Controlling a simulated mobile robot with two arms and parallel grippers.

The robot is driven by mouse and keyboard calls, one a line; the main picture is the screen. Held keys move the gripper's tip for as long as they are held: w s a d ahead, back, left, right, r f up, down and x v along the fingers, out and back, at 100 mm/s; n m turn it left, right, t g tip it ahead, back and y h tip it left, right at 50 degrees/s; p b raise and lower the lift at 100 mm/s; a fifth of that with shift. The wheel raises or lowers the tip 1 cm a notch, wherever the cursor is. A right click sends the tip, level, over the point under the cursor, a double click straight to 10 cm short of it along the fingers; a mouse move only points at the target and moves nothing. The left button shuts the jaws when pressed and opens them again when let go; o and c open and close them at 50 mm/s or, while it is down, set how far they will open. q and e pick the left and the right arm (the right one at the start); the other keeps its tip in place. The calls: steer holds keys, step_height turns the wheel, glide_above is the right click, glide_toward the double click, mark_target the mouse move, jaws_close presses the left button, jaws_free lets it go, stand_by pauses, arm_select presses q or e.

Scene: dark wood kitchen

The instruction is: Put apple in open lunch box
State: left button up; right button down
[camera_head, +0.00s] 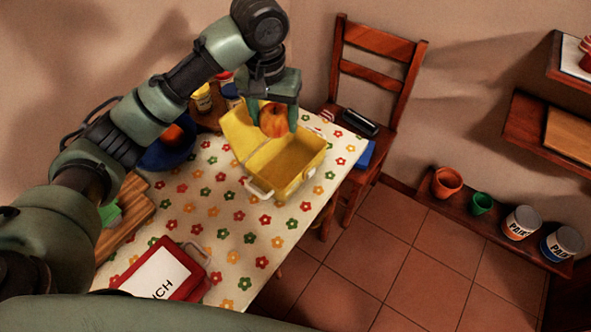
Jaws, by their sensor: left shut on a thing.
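A red-orange apple (273,121) is held in my left gripper (274,118), whose fingers are shut on its two sides. It shows above the back part of the yellow lunch box (285,184). The lunch box stands open on the flowered tablecloth, its lid (240,135) tilted back to the left and its handle at the front. The visible inside of the box looks empty; the gripper and apple hide part of its rear edge. My right gripper is out of view.
The flowered table (221,205) also bears a red-framed lunch sign or box (165,274), a wooden board (125,216), a blue bowl (166,153) and jars (202,97). A wooden chair (370,75) stands behind. Pots and paint cans (522,222) line a low shelf at right.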

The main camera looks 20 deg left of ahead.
arm_select(q)
steer(key=b, duration=0.1)
glide_above(287, 167)
steer(key=f, duration=2)
steer(key=shift+s+f, duration=0.25)
steer(key=shift+s, duration=0.05)
steer(key=shift+f, duration=0.1)
steer(key=o, duration=1.2)
steer(key=shift+o, duration=0.2)
step_height(287, 167, up, 12)
steer(key=s, duration=0.1)
steer(key=shift+s, duration=0.25)
steer(key=shift+d, duration=0.1)
